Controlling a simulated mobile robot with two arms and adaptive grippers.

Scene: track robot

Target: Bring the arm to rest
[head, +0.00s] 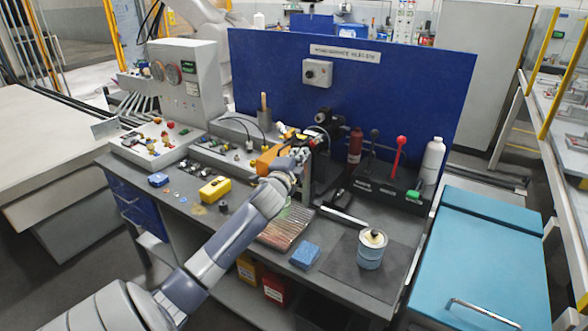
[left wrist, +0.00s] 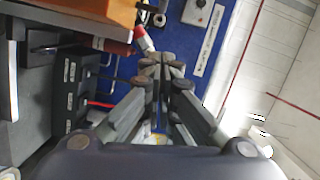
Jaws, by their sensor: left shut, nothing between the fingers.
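My left arm (head: 232,222) reaches in from the lower left over the workbench (head: 130,165). My left gripper (head: 312,143) is above the back part of the bench, in front of the blue back panel (head: 410,90), and partly blends with the dark equipment behind it. In the left wrist view the fingertips (left wrist: 162,72) are together with nothing held between them. The blue panel (left wrist: 205,40) shows beyond them, tilted in the picture. My right gripper is in neither view.
A black rack (head: 375,187) with bottles and a red-topped lever stands right of the gripper. A tin (head: 371,250), a blue sponge (head: 305,256) and a yellow box (head: 215,189) lie on the bench. A grey control box (head: 185,80) stands left. A teal cabinet (head: 480,250) is at right.

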